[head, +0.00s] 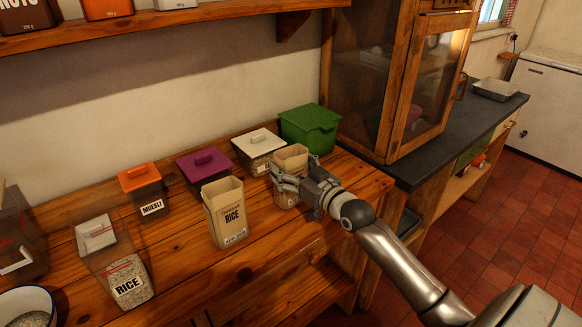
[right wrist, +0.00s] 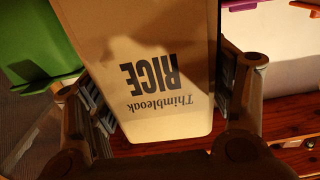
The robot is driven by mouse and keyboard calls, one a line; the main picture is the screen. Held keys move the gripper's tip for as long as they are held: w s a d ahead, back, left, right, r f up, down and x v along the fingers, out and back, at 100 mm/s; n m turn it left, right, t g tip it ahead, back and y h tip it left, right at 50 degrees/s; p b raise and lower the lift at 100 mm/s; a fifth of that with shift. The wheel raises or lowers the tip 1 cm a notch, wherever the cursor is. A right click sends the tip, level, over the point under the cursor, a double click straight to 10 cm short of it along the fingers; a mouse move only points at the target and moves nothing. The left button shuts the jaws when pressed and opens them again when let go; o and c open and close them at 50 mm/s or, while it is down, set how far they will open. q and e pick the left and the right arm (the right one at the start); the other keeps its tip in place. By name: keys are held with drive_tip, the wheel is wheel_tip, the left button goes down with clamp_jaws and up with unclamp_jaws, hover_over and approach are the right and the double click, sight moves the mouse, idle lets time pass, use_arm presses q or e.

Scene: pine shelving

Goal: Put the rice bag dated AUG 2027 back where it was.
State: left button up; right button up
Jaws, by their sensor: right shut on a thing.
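A tan rice bag (head: 291,158) is held upright in my right gripper (head: 296,181), near the right end of the wooden counter. The right wrist view shows the bag (right wrist: 165,45) between both fingers, with "Thimbleoak RICE" upside down; no date shows there. I cannot tell whether its bottom touches the counter. A second tan rice bag (head: 226,215) stands upright to its left, apart from it; the small date label at its base is too small to read surely. My left gripper is out of view.
On the wooden counter (head: 185,250) stand a clear RICE jar (head: 127,275), an orange-lidded MUESLI jar (head: 141,185), a purple-lidded jar (head: 204,165), a white-lidded jar (head: 257,148) and a green bin (head: 310,128). A glazed cabinet (head: 400,80) rises at right.

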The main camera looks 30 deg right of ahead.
drive_tip(key=shift+f, duration=0.15)
drive_tip(key=o, duration=1.2)
drive_tip(key=shift+s, duration=0.15)
drive_tip(key=s, duration=0.4)
drive_tip(key=s+b, duration=0.1)
drive_tip(key=s, duration=0.2)
drive_tip(key=s+d, duration=0.1)
drive_tip(key=s, duration=0.3)
drive_tip(key=shift+s+r, duration=0.25)
drive_tip(key=shift+s, duration=0.1)
